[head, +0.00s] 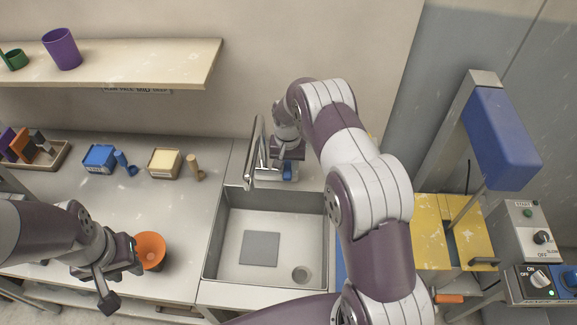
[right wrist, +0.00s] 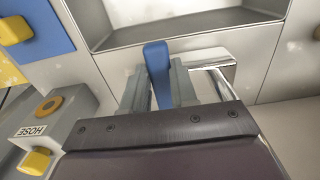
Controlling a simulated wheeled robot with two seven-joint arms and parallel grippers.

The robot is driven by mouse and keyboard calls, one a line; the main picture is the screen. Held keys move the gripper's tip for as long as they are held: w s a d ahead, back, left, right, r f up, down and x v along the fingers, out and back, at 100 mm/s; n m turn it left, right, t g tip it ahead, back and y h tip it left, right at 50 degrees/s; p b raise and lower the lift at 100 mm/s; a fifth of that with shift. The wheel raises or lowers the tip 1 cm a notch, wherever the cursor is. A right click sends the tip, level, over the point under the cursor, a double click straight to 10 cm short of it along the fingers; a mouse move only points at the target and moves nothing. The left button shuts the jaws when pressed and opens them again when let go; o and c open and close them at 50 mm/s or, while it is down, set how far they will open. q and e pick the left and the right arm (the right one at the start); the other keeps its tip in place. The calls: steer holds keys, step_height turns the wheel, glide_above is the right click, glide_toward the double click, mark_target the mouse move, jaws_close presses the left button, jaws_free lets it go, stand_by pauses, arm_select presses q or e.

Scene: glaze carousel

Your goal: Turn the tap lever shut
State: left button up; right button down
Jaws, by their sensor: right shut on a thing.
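The tap (head: 255,155) is a chrome spout at the back edge of the sink. Its blue lever (head: 289,172) shows just right of the spout, partly hidden by my right gripper. In the right wrist view the blue lever (right wrist: 157,72) stands between the two grey fingers of my right gripper (right wrist: 158,88), which is shut on it. Part of the chrome tap (right wrist: 212,58) shows just right of the fingers. My left gripper (head: 121,286) is low at the left, beside an orange bowl (head: 151,248), with its fingers apart and nothing visible between them. No running water is visible.
The steel sink (head: 212,250) holds a grey square plate (head: 260,248) and a drain. A shelf (head: 120,65) hangs above. A yellow-and-blue press (head: 500,140) and switch boxes (head: 540,282) stand at right.

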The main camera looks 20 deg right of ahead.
mark_target(287, 168)
stand_by(0.4)
steer(key=c, duration=0.9)
jaws_free()
steer(key=shift+r, duration=0.1)
step_height(287, 168, up, 13)
steer(key=shift+f+b, duration=0.2)
steer(key=shift+b, duration=0.45)
